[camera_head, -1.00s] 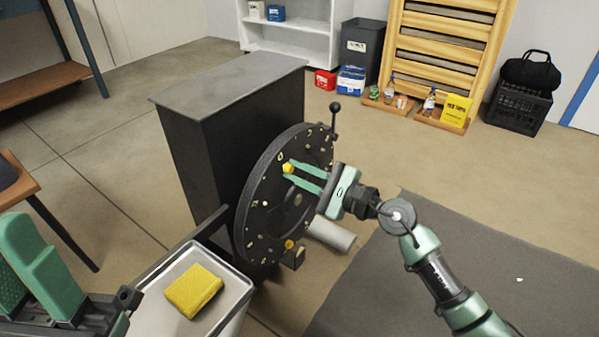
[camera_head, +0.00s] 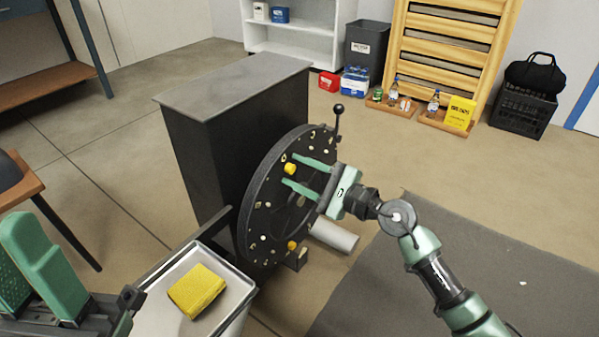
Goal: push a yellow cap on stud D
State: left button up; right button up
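A round dark disc (camera_head: 272,215) with studs and small pale marks stands upright on the side of a dark cabinet (camera_head: 215,150). One yellow cap (camera_head: 291,169) sits on the disc's upper part, and another yellow cap (camera_head: 292,245) sits low on it. The stud letters are too small to read. My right gripper (camera_head: 290,170) is in front of the disc with its green fingers spread apart around the upper cap, not visibly gripping it. My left gripper (camera_head: 40,268) is at the lower left with its two green fingers apart and nothing visible between them.
A metal tray (camera_head: 243,290) holding a yellow sponge-like block (camera_head: 197,291) is below the disc at left. A lever with a black knob (camera_head: 338,108) rises at the disc's top.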

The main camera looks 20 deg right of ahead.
jog(key=v, duration=0.7)
jog(key=shift+s+d, duration=0.25)
jog(key=shift+s, duration=0.1)
